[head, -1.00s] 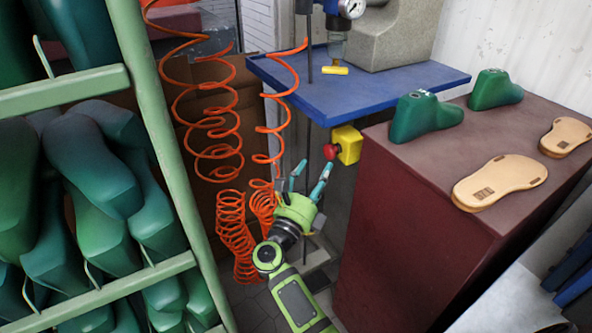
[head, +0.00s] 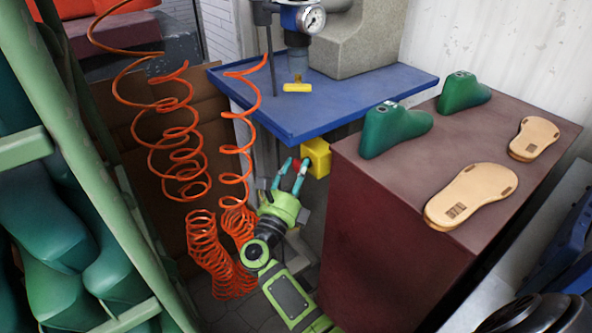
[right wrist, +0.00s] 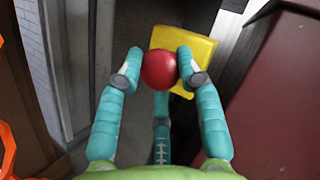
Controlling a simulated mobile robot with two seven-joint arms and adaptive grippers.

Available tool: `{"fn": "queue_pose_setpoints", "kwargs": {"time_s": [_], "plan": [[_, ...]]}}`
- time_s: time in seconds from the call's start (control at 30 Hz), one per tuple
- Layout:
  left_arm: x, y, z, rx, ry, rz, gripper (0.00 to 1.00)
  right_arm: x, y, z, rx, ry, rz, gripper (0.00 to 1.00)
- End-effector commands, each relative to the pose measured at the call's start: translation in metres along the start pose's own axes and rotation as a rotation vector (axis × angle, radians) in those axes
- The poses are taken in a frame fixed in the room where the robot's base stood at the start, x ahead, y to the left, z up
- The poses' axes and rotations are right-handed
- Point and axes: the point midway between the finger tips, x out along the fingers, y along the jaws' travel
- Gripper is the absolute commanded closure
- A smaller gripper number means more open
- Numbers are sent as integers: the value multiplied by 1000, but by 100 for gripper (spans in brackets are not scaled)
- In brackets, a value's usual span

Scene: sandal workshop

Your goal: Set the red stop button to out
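The red stop button (right wrist: 158,71) is a round red knob on a yellow box (head: 318,157) below the blue table's edge. In the head view only a little of the red knob (head: 297,166) shows between my right gripper's fingers. My right gripper (head: 294,168), green with teal fingers, reaches up to it from below. In the right wrist view its two upper fingertips (right wrist: 159,66) lie against the left and right sides of the knob, with a third finger below. How far the knob stands out from the box is hidden. My left gripper is not in view.
Orange coiled hoses (head: 182,150) hang left of my right arm. A dark red cabinet (head: 385,225) stands close on the right, with green lasts (head: 394,130) and tan soles (head: 470,195) on it. A blue table (head: 370,95) is above the box. A green rack (head: 85,180) stands at left.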

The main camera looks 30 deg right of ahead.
Motion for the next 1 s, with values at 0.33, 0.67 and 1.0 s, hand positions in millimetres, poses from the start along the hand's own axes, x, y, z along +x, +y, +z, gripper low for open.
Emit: {"fn": "queue_pose_setpoints", "kwargs": {"time_s": [0.33, 0.67, 1.0], "plan": [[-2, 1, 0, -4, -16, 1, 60, -5, 2, 6, 7, -7, 2, 100], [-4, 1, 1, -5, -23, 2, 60, -6, 2, 10, 6, -13, 4, 40], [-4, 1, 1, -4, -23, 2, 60, -6, 1, 6, 3, -6, 2, 38]]}}
